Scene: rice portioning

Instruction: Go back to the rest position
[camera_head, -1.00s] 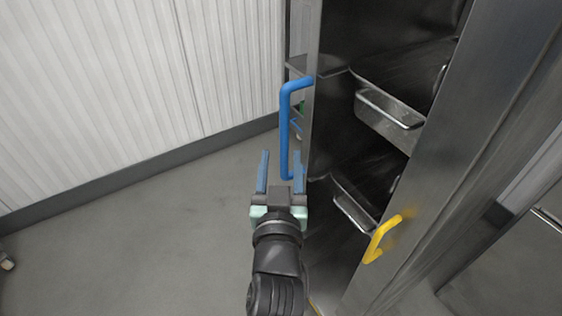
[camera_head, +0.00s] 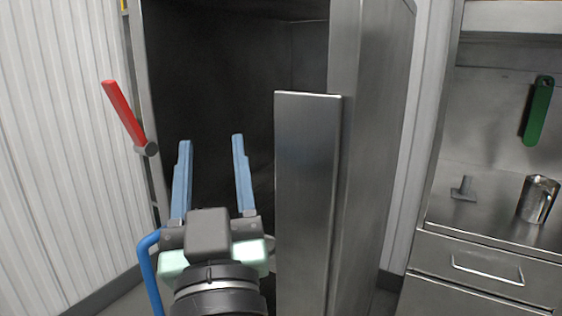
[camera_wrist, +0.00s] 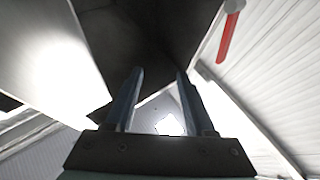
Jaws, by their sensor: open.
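My gripper (camera_head: 211,142) is open and empty, its two blue fingers pointing up and forward in front of the dark opening of a tall steel cabinet (camera_head: 345,60). In the wrist view the spread fingers (camera_wrist: 159,72) have nothing between them. A steel panel (camera_head: 307,190) stands upright just right of the gripper. A red lever handle (camera_head: 124,112) is on the cabinet's left edge, left of and apart from the fingers; it also shows in the wrist view (camera_wrist: 228,38). A blue handle (camera_head: 150,275) is at lower left, partly cut off by the frame edge.
A steel counter (camera_head: 470,215) with drawers stands at the right, holding a metal jug (camera_head: 537,199) and a small metal tool (camera_head: 464,189). A green-handled item (camera_head: 538,110) hangs above it. A white ribbed wall (camera_head: 60,180) closes off the left.

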